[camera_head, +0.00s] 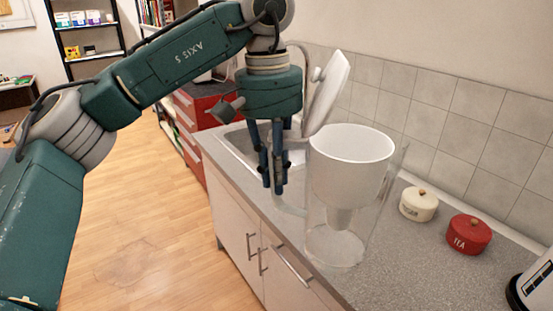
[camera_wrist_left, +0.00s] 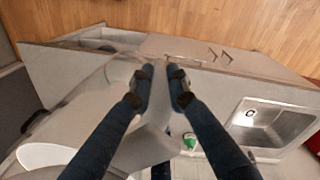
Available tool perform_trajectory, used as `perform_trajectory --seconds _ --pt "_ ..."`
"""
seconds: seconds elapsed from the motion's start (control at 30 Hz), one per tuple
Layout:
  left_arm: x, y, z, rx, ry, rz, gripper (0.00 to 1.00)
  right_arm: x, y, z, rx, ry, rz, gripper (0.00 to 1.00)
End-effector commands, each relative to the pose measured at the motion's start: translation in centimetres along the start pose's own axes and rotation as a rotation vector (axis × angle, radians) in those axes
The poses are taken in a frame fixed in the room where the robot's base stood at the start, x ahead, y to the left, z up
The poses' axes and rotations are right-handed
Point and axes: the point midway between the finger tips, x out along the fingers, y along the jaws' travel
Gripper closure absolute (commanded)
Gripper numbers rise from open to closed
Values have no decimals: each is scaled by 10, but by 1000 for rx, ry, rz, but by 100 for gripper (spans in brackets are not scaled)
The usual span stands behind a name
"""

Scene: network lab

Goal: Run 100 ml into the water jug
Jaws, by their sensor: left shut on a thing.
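The water jug (camera_head: 335,245) is clear, with a white funnel insert (camera_head: 350,160) and a white lid (camera_head: 330,88) tilted up on its left. It is upright over the worktop; I cannot tell whether its base touches. My left gripper (camera_head: 273,188) points down and is shut on the jug's handle, at the jug's left side. In the left wrist view the gripper (camera_wrist_left: 160,75) has its fingertips close together, with the white insert (camera_wrist_left: 45,155) at lower left. A grey curved tap (camera_head: 303,50) is partly hidden behind my arm. My right gripper is not in view.
The steel sink (camera_head: 235,140) lies left of the jug, and its basin shows in the left wrist view (camera_wrist_left: 270,122). A cream canister (camera_head: 418,205) and a red tea canister (camera_head: 468,236) stand right of the jug. A tiled wall (camera_head: 440,110) runs behind.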

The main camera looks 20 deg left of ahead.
Motion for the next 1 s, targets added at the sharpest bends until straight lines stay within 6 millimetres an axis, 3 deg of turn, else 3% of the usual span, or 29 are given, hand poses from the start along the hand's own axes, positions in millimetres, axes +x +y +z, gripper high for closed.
perform_trajectory --seconds 0.27,0.37,0.7,0.8,1.0 --pt "54 -10 16 6 -1 2 100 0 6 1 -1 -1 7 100" --pt "84 -16 25 9 -4 1 100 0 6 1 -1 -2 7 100" --pt "223 -42 66 22 -9 1 100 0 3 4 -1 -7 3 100" --pt "256 -47 75 26 -8 2 100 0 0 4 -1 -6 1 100" --pt "302 -55 87 31 -4 2 100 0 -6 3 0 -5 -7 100"
